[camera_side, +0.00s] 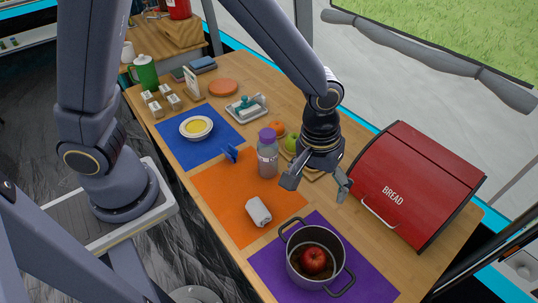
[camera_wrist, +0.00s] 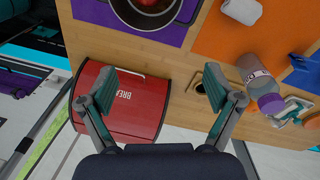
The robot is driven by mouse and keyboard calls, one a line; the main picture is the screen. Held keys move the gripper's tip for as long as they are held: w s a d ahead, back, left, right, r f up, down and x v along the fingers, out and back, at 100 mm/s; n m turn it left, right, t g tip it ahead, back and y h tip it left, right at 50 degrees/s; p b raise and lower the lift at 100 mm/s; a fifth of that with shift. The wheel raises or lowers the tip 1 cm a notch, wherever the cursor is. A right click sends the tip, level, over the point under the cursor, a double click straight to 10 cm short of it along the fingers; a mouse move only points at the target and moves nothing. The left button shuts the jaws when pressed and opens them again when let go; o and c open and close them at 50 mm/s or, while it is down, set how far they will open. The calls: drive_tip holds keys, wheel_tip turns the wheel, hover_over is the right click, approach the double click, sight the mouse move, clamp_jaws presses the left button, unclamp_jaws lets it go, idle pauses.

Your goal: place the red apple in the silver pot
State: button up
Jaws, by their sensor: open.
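The red apple (camera_side: 313,260) lies inside the pot, on its bottom. The pot (camera_side: 291,263) is dark grey with two side handles and stands on the purple mat (camera_side: 268,267). In the wrist view the pot (camera_wrist: 186,8) is cut off by the top edge, with part of the apple (camera_wrist: 148,5) showing in it. My gripper (camera_side: 317,189) is open and empty, above the table between the bottle and the bread box, away from the pot. Its two spread fingers (camera_wrist: 164,88) also show in the wrist view.
A red bread box (camera_side: 418,185) stands right of my gripper. A purple-capped bottle (camera_side: 267,158) stands left of it, near an orange (camera_side: 278,129) and a green apple (camera_side: 291,143). A white can-like item (camera_side: 258,212) lies on the orange mat (camera_side: 215,195).

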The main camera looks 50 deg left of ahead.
drive_tip(key=s+a+r+m+t, duration=0.1)
drive_tip(key=a+r, duration=0.7)
drive_tip(key=r, duration=0.2)
drive_tip(key=s+a+r+m+t, duration=0.1)
drive_tip(key=s+a+r, duration=0.3)
drive_tip(key=s+a, duration=0.1)
drive_tip(key=s+a+r+m+t+y, duration=0.1)
drive_tip(key=s+a+r+t, duration=0.1)
drive_tip(key=s+a+r, duration=0.2)
drive_tip(key=s+a, duration=0.1)
drive_tip(key=a, duration=0.2)
drive_tip(key=shift+s+a+m+t, duration=0.25)
drive_tip(key=shift+s+m+t, duration=0.05)
drive_tip(key=shift+s, duration=0.05)
